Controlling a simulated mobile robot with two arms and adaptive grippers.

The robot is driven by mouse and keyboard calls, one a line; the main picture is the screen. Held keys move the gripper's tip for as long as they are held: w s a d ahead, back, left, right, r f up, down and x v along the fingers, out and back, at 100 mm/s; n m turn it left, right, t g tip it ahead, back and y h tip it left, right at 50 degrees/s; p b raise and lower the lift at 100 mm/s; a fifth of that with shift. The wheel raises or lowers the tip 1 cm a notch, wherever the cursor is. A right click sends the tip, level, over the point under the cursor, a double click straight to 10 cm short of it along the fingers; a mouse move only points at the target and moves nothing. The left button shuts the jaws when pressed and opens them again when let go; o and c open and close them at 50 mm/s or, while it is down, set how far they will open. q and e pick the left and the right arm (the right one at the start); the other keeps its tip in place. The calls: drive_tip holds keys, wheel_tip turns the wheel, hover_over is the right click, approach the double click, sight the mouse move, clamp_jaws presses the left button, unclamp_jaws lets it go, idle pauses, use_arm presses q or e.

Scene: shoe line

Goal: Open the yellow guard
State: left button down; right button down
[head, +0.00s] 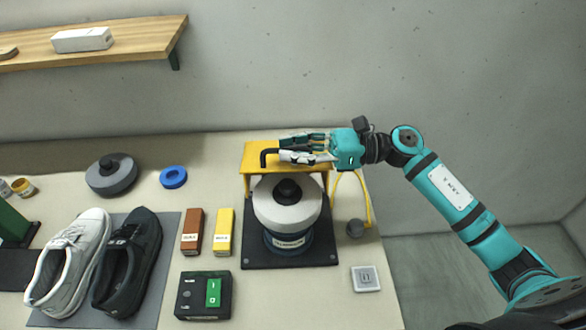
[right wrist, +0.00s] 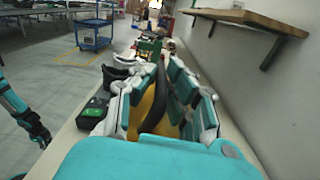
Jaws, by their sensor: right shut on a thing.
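The yellow guard (head: 257,157) is a plate at the back of the machine, above and behind a white disc (head: 287,205) with a black knob. A black handle (head: 266,155) stands out from the guard's left part. My right gripper (head: 284,148) reaches in from the right and is shut on this handle. In the right wrist view the dark handle (right wrist: 154,105) runs between the fingers, with yellow of the guard (right wrist: 146,112) behind it. The fingers hide part of the handle and guard.
A wall shelf (head: 140,38) hangs upper left.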

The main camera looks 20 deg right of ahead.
drive_tip(key=w+d+m+b, duration=0.1)
drive_tip(key=w+m, duration=0.1)
drive_tip(key=w, duration=0.1)
drive_tip(key=w+d+r+m+b, duration=0.1)
drive_tip(key=w+m, duration=0.1)
drive_tip(key=w, duration=0.1)
drive_tip(key=w+r+m+b, duration=0.1)
drive_tip(key=w+m, duration=0.1)
drive_tip(key=w, duration=0.1)
drive_tip(key=shift+w+d, duration=0.3)
drive_tip(key=shift+d, duration=0.1)
drive_tip(key=w+d+f+m+b, duration=0.2)
drive_tip(key=w+f+m+b, duration=0.2)
drive_tip(key=w+m, duration=0.3)
drive_tip(key=shift+w+d+m, duration=0.4)
drive_tip(key=shift+w, duration=0.95)
drive_tip(key=c, duration=1.6)
unclamp_jaws()
drive_tip(key=shift+o, duration=1.1)
drive_tip(key=shift+f, duration=0.1)
